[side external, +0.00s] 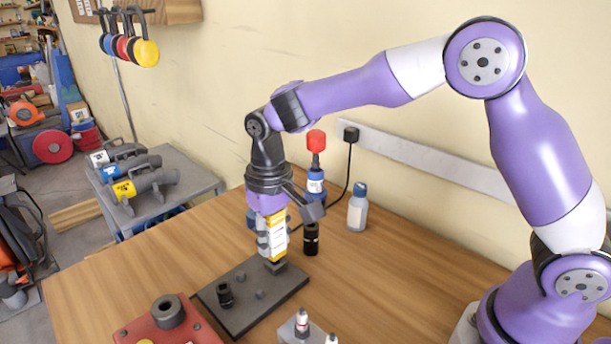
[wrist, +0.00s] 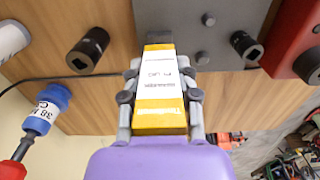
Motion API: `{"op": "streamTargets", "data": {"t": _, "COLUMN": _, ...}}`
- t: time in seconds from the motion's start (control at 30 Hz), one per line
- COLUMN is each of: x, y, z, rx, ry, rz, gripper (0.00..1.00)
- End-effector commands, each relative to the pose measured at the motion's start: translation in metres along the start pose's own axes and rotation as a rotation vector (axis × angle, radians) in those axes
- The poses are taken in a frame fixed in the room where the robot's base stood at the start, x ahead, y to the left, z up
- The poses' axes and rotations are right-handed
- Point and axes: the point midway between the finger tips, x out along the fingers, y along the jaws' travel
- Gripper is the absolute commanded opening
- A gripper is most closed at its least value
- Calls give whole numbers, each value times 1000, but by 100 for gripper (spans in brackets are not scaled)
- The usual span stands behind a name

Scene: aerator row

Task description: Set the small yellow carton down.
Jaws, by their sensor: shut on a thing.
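My gripper (side external: 272,243) is shut on the small yellow carton (side external: 278,236), which has a white printed label, and holds it upright above the back part of a dark grey plate (side external: 272,297). In the wrist view the carton (wrist: 160,90) sits between both fingers of my gripper (wrist: 159,76), its far end toward the plate (wrist: 215,22). A dark block (side external: 275,265) shows just below the carton. I cannot tell whether the carton touches it.
A black socket (side external: 225,294) stands on the plate, another (side external: 311,238) on the table behind it. A red block (side external: 166,326) is at front left. A red-topped blue bottle (side external: 316,180) and a grey bottle (side external: 357,208) stand behind. Bare table lies right (side external: 400,262).

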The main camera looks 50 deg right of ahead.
Motion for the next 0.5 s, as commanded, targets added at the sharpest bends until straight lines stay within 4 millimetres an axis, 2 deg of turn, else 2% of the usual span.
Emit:
{"op": "streamTargets", "data": {"t": 0.1, "x": 11, "y": 0, "z": 0, "rx": 0, "ry": -1, "rz": 0, "gripper": 0}}
{"op": "streamTargets", "data": {"t": 0.5, "x": 16, "y": 0, "z": 0, "rx": 1, "ry": 1, "rz": 0, "gripper": 0}}
